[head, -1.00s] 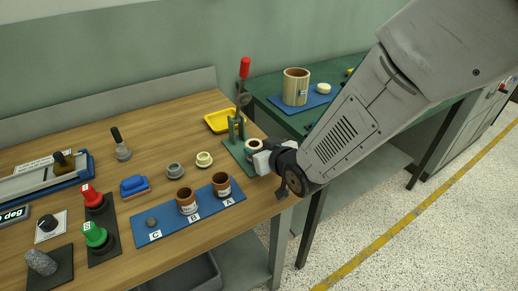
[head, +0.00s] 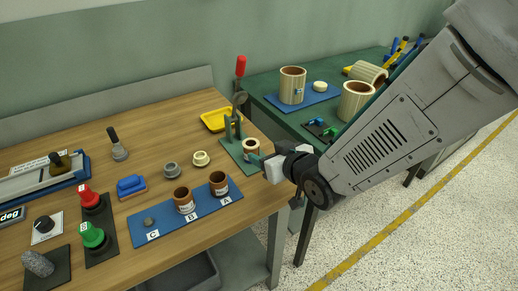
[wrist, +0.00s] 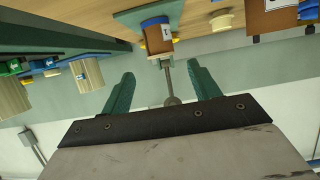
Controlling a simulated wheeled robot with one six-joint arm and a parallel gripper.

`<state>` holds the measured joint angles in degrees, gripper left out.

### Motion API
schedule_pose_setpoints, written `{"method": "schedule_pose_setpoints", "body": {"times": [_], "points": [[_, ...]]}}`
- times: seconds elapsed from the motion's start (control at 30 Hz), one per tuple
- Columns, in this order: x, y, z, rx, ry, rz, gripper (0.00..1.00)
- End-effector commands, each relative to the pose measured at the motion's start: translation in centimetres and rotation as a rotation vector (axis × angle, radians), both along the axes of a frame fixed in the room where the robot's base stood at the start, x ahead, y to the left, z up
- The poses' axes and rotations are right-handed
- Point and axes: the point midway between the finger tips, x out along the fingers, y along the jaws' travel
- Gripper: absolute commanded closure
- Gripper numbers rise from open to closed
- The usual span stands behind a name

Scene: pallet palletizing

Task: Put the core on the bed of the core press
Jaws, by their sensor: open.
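The core press (head: 233,128) is a green stand with a red-handled lever at the bench's right end. A brown core (head: 251,152) with a pale rim stands upright on its green bed (head: 236,153). In the wrist view the core (wrist: 157,40) stands on the green bed (wrist: 184,12), with a white label facing me and a blue top or band. My gripper (head: 262,164) is beside the core, toward the bench's right edge. In the wrist view its two green fingers (wrist: 160,72) are spread and empty, and the core is beyond their tips.
A yellow tray (head: 214,119) is behind the press.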

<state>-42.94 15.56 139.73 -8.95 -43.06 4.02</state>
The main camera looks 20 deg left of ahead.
Motion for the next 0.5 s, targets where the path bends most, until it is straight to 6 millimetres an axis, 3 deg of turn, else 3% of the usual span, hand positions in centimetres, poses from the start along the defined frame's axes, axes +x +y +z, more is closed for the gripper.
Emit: {"method": "schedule_pose_setpoints", "body": {"times": [0.2, 0.5], "points": [[-2.3, -2.7, 1.5, 0.001, -0.001, -0.001, 0.39], [-3.3, -3.9, 2.1, -0.001, 0.001, 0.0, 0.39]]}}
